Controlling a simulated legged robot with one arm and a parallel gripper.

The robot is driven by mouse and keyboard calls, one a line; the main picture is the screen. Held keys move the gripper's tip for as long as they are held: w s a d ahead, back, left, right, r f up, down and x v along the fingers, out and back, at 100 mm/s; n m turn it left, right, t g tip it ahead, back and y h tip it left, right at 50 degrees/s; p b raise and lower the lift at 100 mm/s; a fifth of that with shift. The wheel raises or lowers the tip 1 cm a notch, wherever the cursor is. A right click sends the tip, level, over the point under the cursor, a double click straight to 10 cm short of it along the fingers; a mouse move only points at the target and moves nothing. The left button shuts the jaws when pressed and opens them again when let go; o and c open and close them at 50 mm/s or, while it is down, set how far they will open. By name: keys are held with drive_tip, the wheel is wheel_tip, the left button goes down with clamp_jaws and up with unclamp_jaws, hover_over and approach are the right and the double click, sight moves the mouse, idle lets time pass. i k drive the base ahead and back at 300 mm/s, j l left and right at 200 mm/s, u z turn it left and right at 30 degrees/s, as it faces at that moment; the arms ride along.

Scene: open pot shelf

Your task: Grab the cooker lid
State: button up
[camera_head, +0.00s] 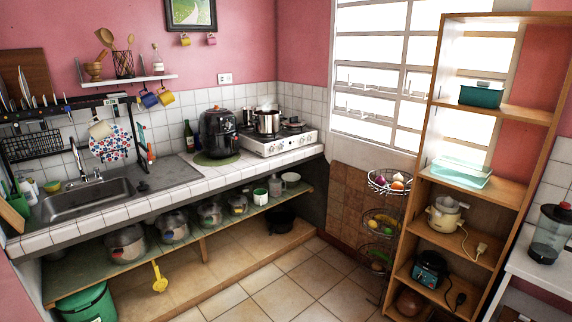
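Several metal pots with lids stand in a row on the open shelf (205,240) under the counter. The largest pot (126,244) is at the left, and smaller ones follow: one pot (174,227), another (209,214) and a small one (238,204). A shiny pot (267,122) sits on the white stove (280,141). A cream cooker (443,217) stands on the wooden rack at the right, with a greyish top (448,204). Which lid is the cooker lid I cannot tell. My gripper is not in view.
The tiled floor (290,280) in the middle is clear. A wooden rack (489,184) and hanging baskets (382,220) stand at the right. A black air fryer (217,133) is on the counter. A green bucket (86,303) sits lower left; a yellow ladle (159,279) hangs from the shelf.

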sight(293, 122)
drive_tip(key=i, duration=2.35)
drive_tip(key=i+j+z, duration=0.1)
drive_tip(key=i+z, duration=0.15)
drive_tip(key=i, duration=0.35)
drive_tip(key=i+j+z, duration=0.2)
drive_tip(key=i, duration=0.4)
drive_tip(key=i+j+z, duration=0.25)
drive_tip(key=i, duration=0.3)
drive_tip(key=i+j+z, duration=0.2)
drive_tip(key=i+j, duration=0.25)
drive_tip(key=i, duration=0.1)
